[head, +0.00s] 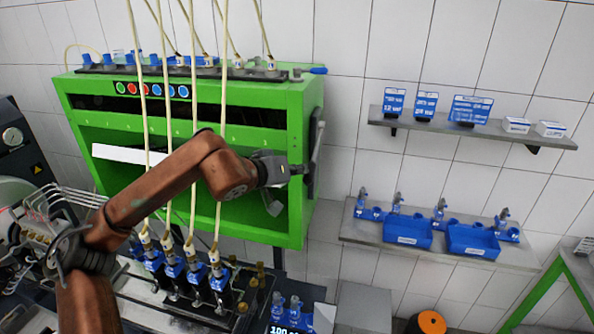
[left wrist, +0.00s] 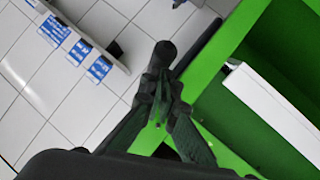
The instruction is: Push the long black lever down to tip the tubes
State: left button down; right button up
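The long black lever (head: 316,150) is on the right side of the green testbench (head: 292,130), standing close to upright. My left gripper (head: 298,170) reaches across the bench front to the lever, its tips at or against the lower half. In the left wrist view, my left gripper's dark fingers (left wrist: 160,92) are drawn together, with a dark rounded lever end (left wrist: 165,52) just beyond their tips. I cannot tell whether they clasp it or only touch it. The tubes (head: 195,130) hang down in front of the bench into blue-topped fittings. My right gripper is out of view.
A wall shelf with blue boxes (head: 424,104) and a lower shelf with blue trays (head: 408,231) stand to the right. The white wall between bench and shelves is clear. A white panel (head: 130,153) sticks out at the bench front. An orange-black round object (head: 430,322) is low right.

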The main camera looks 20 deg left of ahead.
pick_arm(q)
jog(key=shift+s+f, duration=0.1)
jog(key=shift+f, duration=0.6)
jog(key=shift+r, duration=0.1)
jog(key=w+a+r+v, duration=0.1)
jog(key=r+v, duration=0.1)
jog(key=v, duration=1.1)
jog(key=shift+r+p, duration=0.3)
jog(key=shift+r, duration=0.05)
jog(key=shift+w+d, duration=0.1)
